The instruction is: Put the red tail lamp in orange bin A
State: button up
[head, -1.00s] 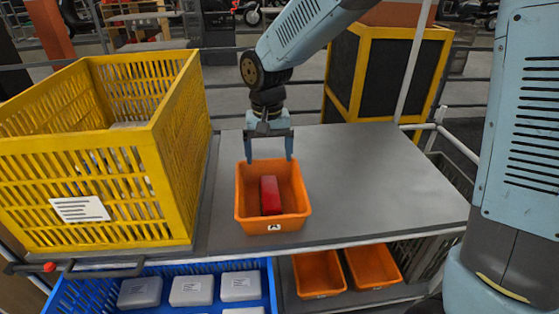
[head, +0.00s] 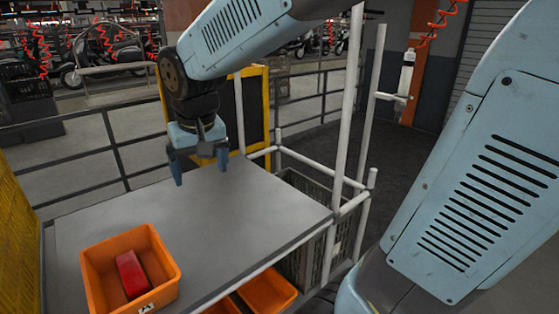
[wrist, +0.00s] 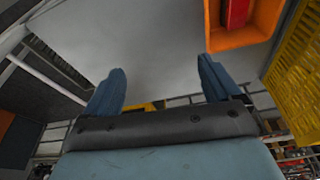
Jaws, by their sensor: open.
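The red tail lamp (head: 131,274) lies inside orange bin A (head: 164,271), which stands on the grey tabletop at the lower left of the head view. The bin's label is partly visible on its front wall. My gripper (head: 200,176) is open and empty above the far part of the tabletop, beyond the bin and to its right, apart from it. In the wrist view my gripper (wrist: 160,88) shows two spread fingers with nothing between them. There the lamp (wrist: 236,12) and the bin (wrist: 262,36) show at the upper right, partly cut off.
The grey tabletop (head: 235,215) is clear right of the bin. More orange bins (head: 268,291) sit below it. A yellow crate (head: 18,240) stands at the left edge. White posts (head: 349,110) and a dark crate (head: 315,205) are at the right.

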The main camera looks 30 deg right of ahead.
jog(key=s+d+r+m+t, duration=0.1)
jog(key=s+d+r+t, duration=0.1)
jog(key=s+d, duration=0.8)
jog(key=d+r, duration=0.1)
jog(key=d, duration=0.2)
jog(key=shift+s+t, duration=0.25)
jog(key=shift+t, duration=0.05)
